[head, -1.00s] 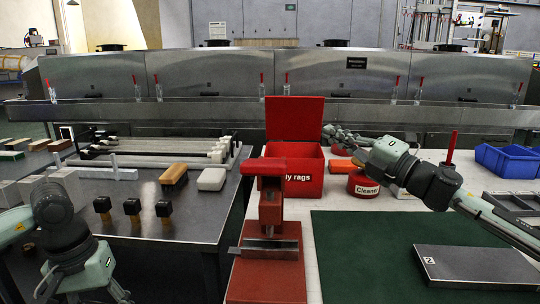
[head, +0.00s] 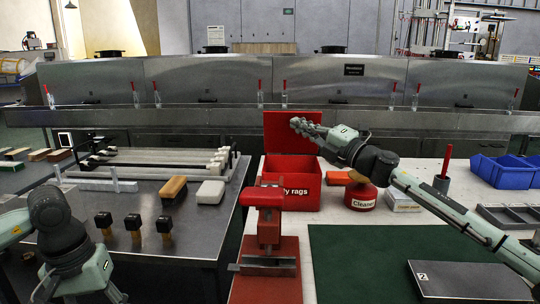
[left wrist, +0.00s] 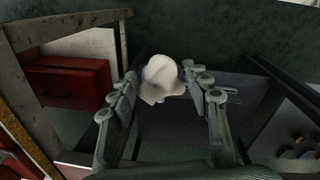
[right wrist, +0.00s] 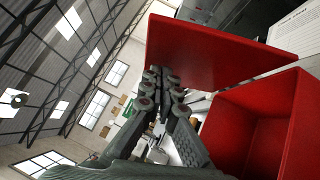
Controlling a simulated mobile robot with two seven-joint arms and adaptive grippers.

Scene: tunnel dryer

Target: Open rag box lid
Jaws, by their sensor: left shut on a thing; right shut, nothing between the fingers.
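The red rag box (head: 308,190) stands on the white table behind a red clamp-like stand, which hides part of its "...ly rags" label. Its red lid (head: 275,122) stands raised, roughly upright, at the back of the box. My right gripper (head: 298,124) is shut and empty, in front of the lid's upper right part. In the right wrist view the right gripper (right wrist: 163,76) is beside the lid (right wrist: 215,55), with the open box (right wrist: 290,120) at right; contact is unclear. My left gripper (left wrist: 163,90) is shut on a white crumpled cloth (left wrist: 160,75).
The red stand (head: 268,220) is in front of the box. A red cleaner can (head: 361,196) and an orange block (head: 338,178) are right of it. Blue bins (head: 505,171) stand far right. The green mat (head: 370,250) is mostly clear.

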